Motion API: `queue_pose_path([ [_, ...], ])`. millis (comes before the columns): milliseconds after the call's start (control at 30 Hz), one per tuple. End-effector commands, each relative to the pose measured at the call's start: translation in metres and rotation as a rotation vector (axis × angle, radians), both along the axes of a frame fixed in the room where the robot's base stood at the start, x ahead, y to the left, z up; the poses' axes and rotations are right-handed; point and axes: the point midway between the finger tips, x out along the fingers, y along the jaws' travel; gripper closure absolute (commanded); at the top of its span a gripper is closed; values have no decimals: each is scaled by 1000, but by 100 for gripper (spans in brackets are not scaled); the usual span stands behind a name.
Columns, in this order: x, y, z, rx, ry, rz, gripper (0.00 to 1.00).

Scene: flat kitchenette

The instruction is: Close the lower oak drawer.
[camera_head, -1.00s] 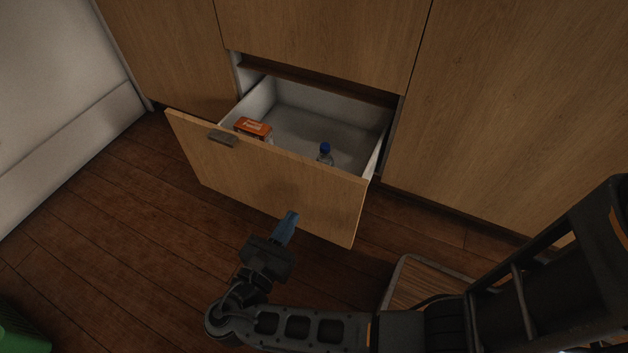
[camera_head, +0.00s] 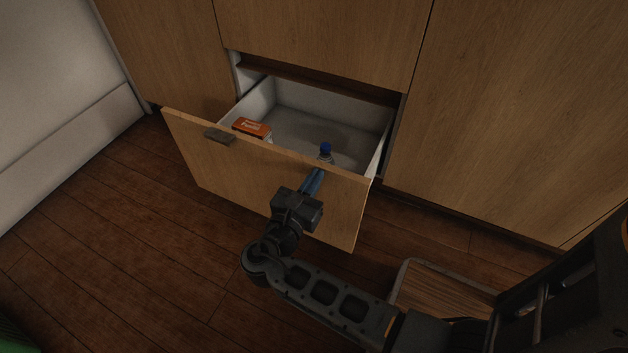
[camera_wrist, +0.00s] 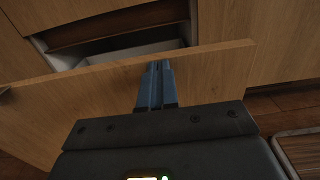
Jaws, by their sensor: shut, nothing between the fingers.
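The lower oak drawer (camera_head: 220,172) stands pulled out from the cabinet, with its white inside open to view. It has a dark handle (camera_head: 219,136) near the left of its front's top edge.
Oak cabinet panels (camera_head: 510,110) stand behind and to the right. A wood-topped item with a dark rim (camera_head: 440,292) is on the floor at lower right. A green object (camera_head: 15,338) shows at the lower left corner. The wooden floor (camera_head: 130,220) at left is clear.

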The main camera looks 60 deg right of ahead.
Motion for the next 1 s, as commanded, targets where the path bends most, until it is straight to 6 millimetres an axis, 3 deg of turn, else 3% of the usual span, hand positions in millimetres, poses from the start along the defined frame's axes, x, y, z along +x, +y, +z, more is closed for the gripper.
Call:
queue_pose_path([
  [267, 0, -2, 0, 0, 0, -1, 100],
  [467, 0, -16, 2, 0, 1, -1, 100],
  [1000, 4, -110, 2, 0, -1, -2, 100],
])
